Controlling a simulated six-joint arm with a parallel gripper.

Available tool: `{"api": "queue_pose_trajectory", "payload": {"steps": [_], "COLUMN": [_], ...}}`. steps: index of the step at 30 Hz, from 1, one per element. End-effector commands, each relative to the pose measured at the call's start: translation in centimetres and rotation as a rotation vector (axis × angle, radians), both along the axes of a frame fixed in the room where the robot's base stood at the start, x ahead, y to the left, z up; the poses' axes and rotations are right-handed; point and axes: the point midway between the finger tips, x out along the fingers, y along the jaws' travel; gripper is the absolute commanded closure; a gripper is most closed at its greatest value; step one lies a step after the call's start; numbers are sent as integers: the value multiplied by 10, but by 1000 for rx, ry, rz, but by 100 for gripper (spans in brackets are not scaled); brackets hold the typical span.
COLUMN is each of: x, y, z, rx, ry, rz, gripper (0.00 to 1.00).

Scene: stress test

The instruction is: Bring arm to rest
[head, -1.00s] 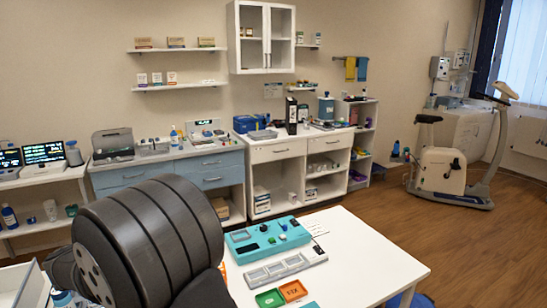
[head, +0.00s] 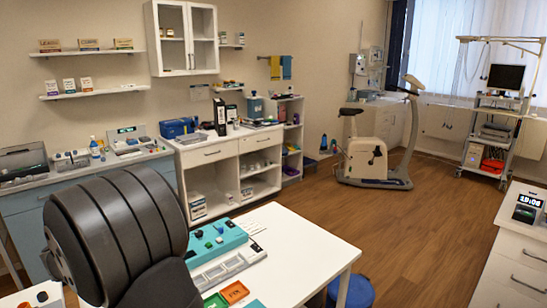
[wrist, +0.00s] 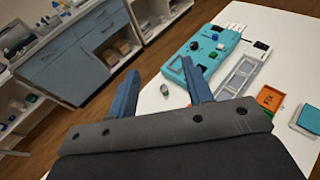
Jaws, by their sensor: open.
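My gripper (wrist: 161,88) shows in the wrist view with its two blue fingers apart and nothing between them. It is over the left part of the white table (head: 310,245), and a small grey-green item (wrist: 165,90) lies on the table below the gap. In the head view my dark ribbed arm covers the lower left, and the gripper's fingers are hidden there. The teal device (head: 215,240) lies on the table to the right of my arm, and it also shows in the wrist view (wrist: 200,50) beyond the right finger.
A grey-white compartment tray (head: 225,268), a green tray (head: 216,301) and an orange tray (head: 235,292) lie near the device. The table's right side is clear. A blue stool (head: 352,291) stands beside it. White cabinets (head: 215,153) line the wall, and an exercise bike (head: 370,160) stands behind.

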Motion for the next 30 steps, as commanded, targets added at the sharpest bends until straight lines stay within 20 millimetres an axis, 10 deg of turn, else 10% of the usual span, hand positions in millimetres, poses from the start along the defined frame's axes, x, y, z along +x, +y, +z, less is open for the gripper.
{"api": "queue_pose_trajectory", "payload": {"steps": [15,30], "x": [57,66], "y": [-76,-90], "z": [0,0], "rx": [0,0], "ry": [0,0], "rz": [-146,-172], "gripper": [54,54]}}
